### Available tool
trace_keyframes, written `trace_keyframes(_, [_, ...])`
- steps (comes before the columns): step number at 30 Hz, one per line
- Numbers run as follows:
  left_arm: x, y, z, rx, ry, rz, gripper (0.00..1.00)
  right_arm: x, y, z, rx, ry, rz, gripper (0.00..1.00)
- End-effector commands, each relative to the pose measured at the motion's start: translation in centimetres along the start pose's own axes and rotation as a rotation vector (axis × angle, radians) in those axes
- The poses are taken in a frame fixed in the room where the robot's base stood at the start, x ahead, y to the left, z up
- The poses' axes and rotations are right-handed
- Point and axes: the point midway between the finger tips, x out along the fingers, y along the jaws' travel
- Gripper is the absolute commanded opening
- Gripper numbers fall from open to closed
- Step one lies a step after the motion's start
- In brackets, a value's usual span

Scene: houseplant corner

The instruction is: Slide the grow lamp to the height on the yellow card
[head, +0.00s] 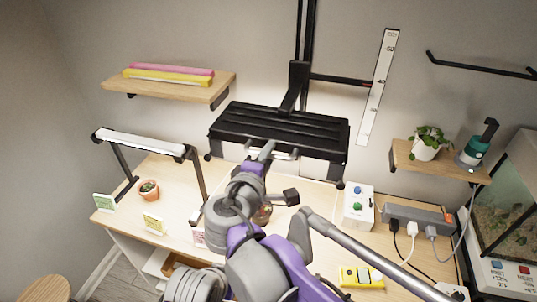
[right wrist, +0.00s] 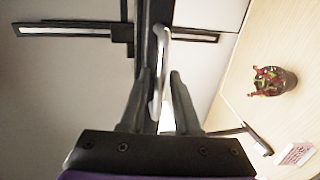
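The black grow lamp (head: 280,128) hangs level on a dark vertical post (head: 304,35) above the table. A silver handle (right wrist: 161,70) sits at its front edge. A thin arm with a red tip reaches from the post's slider (head: 299,75) to the white height scale (head: 378,88), touching its upper half. The yellow card (head: 154,223) stands on the table at left; its writing is too small to read. My right gripper (head: 266,151) is at the handle. In the right wrist view its fingers (right wrist: 160,82) are apart, one each side of the handle. My left gripper is out of view.
A green card (head: 104,202) and a pink card (head: 199,238) flank the yellow one. A smaller lamp (head: 140,143) arches over a potted cactus (head: 149,189). A white box (head: 357,207), power strip (head: 418,215) and yellow meter (head: 361,277) stand right of my arm.

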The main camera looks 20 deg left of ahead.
Motion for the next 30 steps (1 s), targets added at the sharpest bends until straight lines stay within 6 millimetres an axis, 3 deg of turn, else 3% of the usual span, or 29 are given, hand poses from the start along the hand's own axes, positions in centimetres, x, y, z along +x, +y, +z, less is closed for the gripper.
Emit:
trace_keyframes(13, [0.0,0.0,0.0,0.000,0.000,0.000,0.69,-0.7,0.0,-0.1,0.000,0.002,0.000,0.45])
trace_keyframes(24, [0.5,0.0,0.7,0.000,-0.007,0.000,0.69,-7.6,-0.1,-0.1,-0.001,0.006,0.000,0.45])
trace_keyframes(30, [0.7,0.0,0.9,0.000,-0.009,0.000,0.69,-10.2,0.0,-0.1,0.000,0.003,0.000,0.45])
